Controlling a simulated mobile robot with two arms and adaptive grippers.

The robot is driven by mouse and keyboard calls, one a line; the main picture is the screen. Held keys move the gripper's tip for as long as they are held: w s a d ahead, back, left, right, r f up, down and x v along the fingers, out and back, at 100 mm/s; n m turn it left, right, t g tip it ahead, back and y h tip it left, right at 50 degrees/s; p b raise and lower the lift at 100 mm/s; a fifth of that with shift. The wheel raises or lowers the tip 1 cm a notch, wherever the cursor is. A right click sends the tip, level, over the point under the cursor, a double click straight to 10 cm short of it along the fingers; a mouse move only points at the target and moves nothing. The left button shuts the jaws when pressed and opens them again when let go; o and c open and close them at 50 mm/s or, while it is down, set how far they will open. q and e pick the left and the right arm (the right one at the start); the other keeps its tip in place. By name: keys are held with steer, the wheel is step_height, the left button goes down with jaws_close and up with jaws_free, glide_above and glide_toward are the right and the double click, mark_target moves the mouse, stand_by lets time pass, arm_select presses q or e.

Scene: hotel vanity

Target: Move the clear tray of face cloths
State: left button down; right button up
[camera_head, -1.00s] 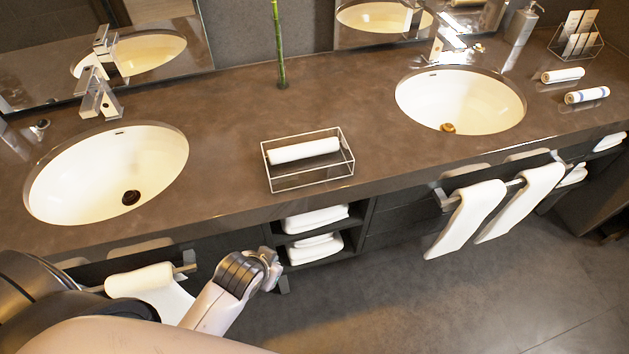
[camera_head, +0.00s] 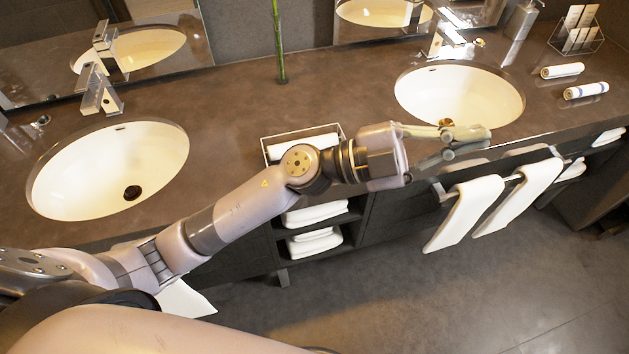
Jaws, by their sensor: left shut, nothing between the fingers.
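The clear tray (camera_head: 282,137) sits on the dark counter between the two sinks. A rolled white face cloth (camera_head: 300,146) lies in it. My left arm crosses in front and hides the tray's near part. My left gripper (camera_head: 484,138) is shut and empty. It points right, over the counter's front edge just in front of the right sink, to the right of the tray and apart from it. My right gripper is not in view.
The left sink (camera_head: 108,172) and right sink (camera_head: 459,98) flank the tray. Two rolled cloths (camera_head: 586,91) and a wire holder with cards (camera_head: 576,40) are at the right. A green stalk (camera_head: 279,45) stands behind the tray. Towels (camera_head: 466,212) hang on a rail below.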

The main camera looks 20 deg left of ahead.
arm_select(q)
steer(key=s+f+m+g+y, duration=0.3)
steer(key=f+m+g+y, duration=0.5)
steer(key=f, duration=0.6)
steer(key=w+a+f+n+t+y, duration=0.1)
steer(key=w+a+f+n+y, duration=0.2)
steer(key=a, duration=0.4)
steer(key=w+a+f+y, duration=0.3)
steer(key=a+y, duration=0.3)
steer(key=a, duration=0.1)
steer(key=w+a+f+n+t+y, duration=0.1)
steer(key=w+a+f+n+y, duration=0.2)
steer(key=a, duration=0.4)
steer(key=shift+m+y, duration=0.7)
steer(key=shift+w+a+f+p, duration=0.45)
steer(key=shift+f+p, duration=0.35)
steer(key=shift+f, duration=0.75)
steer(key=shift+w+a+f+p, duration=0.45)
steer(key=shift+f+p, duration=0.4)
steer(key=shift+f, duration=0.7)
steer(key=shift+w+a+f+p, duration=0.35)
steer(key=shift+w+f+p, duration=0.35)
steer(key=shift+f, duration=0.85)
steer(key=shift+s, duration=0.2)
